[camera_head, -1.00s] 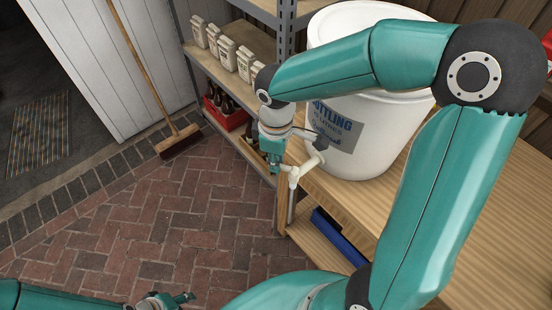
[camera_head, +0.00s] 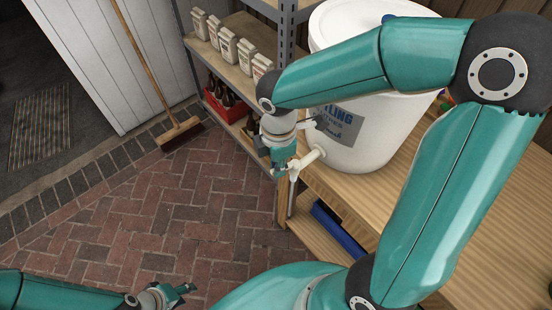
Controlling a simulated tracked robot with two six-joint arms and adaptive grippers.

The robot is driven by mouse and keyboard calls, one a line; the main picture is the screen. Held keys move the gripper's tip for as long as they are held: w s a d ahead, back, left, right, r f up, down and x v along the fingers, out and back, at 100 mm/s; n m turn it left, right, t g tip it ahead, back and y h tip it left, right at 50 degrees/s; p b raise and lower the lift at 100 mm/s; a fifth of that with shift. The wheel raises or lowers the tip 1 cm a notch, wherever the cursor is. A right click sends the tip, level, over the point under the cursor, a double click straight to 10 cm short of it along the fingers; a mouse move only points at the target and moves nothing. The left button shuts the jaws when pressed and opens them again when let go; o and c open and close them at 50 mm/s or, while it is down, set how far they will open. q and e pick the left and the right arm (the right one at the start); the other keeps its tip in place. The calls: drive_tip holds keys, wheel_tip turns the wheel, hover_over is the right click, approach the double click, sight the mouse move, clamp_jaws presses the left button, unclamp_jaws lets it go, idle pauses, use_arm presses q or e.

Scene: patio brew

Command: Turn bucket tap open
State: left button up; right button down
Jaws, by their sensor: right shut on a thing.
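The white bottling bucket (camera_head: 384,128) stands on the wooden bench (camera_head: 470,215), with a grey and blue label on its side. Its white tap (camera_head: 308,160) sticks out from the bucket's lower left over the bench edge, with a spout pointing down. My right gripper (camera_head: 284,170) is at the outer end of the tap, shut on the tap's handle, which its fingers mostly hide. My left gripper (camera_head: 180,290) is low at the bottom left, above the brick floor, far from the tap. Its fingers look apart and nothing shows between them.
A metal shelf (camera_head: 287,45) behind holds several cartons (camera_head: 228,44) and a red crate of bottles (camera_head: 228,104). A broom (camera_head: 180,134) leans on the white wall. A blue object (camera_head: 338,230) lies on the bench's lower shelf. The brick floor (camera_head: 150,210) is clear.

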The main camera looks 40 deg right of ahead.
drive_tip(key=shift+s+n, duration=0.3)
drive_tip(key=shift+n, duration=0.6)
drive_tip(key=c, duration=1.2)
unclamp_jaws()
wheel_tip(320, 180, up, 12)
drive_tip(key=shift+s, duration=0.1)
